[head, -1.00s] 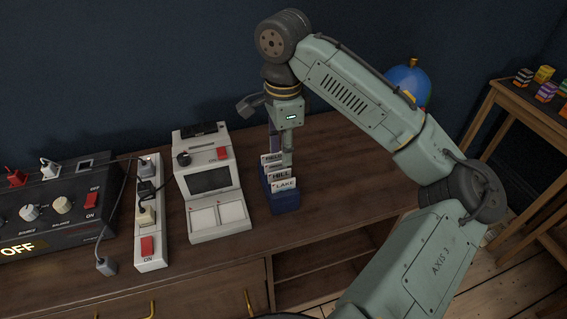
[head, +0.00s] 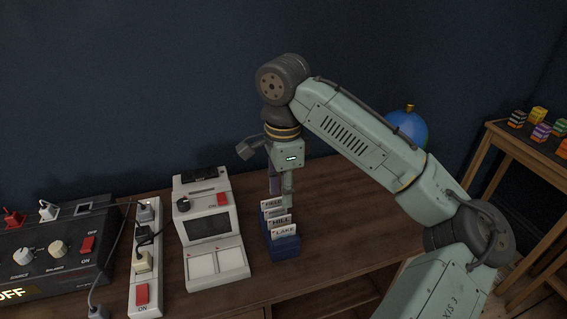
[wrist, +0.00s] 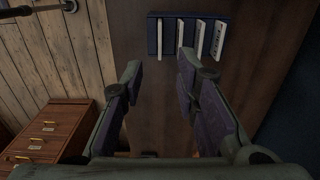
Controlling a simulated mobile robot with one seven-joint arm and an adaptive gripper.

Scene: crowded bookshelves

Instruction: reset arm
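My gripper (head: 281,200) hangs pointing down just above and behind a small blue card holder (head: 286,247) on the wooden desk. In the wrist view my gripper (wrist: 160,66) has its two dark-padded fingers spread apart, with nothing held between them. The blue holder (wrist: 152,38) is beyond the fingertips there, with several white cards standing in it. In the head view the front cards read LAKE (head: 285,232) and HILL (head: 281,221); the rear ones are partly hidden by my gripper.
A white console (head: 213,228) and a white power strip (head: 146,262) stand left of the holder. A dark control box (head: 52,253) is at far left. A blue round object (head: 408,129) is behind my arm. A wooden side table (head: 508,140) with small colored blocks is at right.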

